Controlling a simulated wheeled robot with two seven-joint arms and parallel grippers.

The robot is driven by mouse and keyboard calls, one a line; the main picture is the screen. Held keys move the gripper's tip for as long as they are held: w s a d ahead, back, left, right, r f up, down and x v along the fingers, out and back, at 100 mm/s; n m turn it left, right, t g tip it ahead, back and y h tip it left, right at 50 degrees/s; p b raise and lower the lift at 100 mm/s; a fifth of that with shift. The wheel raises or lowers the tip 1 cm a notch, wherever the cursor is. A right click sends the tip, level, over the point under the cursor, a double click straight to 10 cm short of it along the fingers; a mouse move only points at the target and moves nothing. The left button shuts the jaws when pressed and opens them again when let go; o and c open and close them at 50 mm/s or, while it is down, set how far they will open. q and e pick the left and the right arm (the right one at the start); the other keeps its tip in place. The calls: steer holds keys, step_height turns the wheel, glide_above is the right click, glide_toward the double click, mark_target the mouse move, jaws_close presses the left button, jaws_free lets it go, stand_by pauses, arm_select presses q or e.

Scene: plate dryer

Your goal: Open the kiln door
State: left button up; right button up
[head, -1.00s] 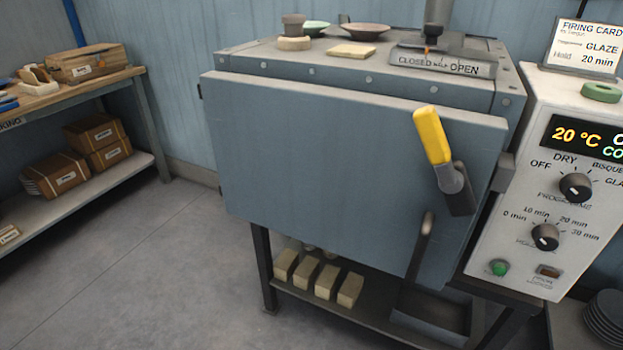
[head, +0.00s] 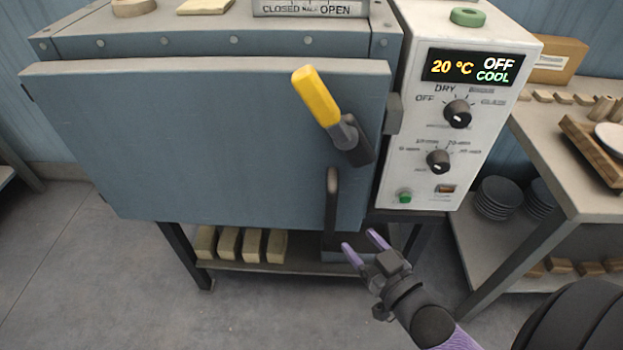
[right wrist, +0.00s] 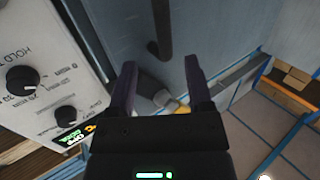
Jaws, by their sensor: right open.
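The kiln door (head: 200,140) is a wide blue-grey panel that looks shut against the kiln body. A latch lever with a yellow grip (head: 316,95) is on its right side, tilted up to the left. Below it is a dark upright bar handle (head: 332,200), which also shows in the right wrist view (right wrist: 162,30). My right gripper (head: 360,241) is open and empty, with purple fingers, just below and right of the bar handle in the picture and apart from it. The yellow grip shows between and beyond the fingers (right wrist: 160,66) in the wrist view. My left gripper is out of view.
A white control box (head: 400,110) reading "20 °C OFF COOL" stands close to the door's right edge. A work table (head: 585,185) with a shelf is at the right. Several pale bricks (head: 228,244) sit on the shelf under the kiln. The floor in front is clear.

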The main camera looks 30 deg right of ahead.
mark_target(335, 206)
steer(key=shift+t, duration=0.3)
steer(key=w+b, duration=0.1)
steer(key=w, duration=0.2)
steer(key=w+r, duration=0.1)
steer(key=w, duration=0.2)
steer(key=w+b, duration=0.1)
steer(key=w, duration=0.2)
steer(key=shift+w+a+r+b, duration=0.1)
steer(key=shift+a+r+b, duration=0.2)
steer(key=shift+r+b, duration=0.1)
steer(key=shift+w, duration=0.55)
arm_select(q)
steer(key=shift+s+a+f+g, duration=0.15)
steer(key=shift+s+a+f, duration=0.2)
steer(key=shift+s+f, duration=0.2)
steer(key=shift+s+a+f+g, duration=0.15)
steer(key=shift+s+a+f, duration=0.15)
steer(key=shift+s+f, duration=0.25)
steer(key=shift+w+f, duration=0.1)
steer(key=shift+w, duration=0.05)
arm_select(e)
steer(key=shift+c, duration=0.4)
jaws_close()
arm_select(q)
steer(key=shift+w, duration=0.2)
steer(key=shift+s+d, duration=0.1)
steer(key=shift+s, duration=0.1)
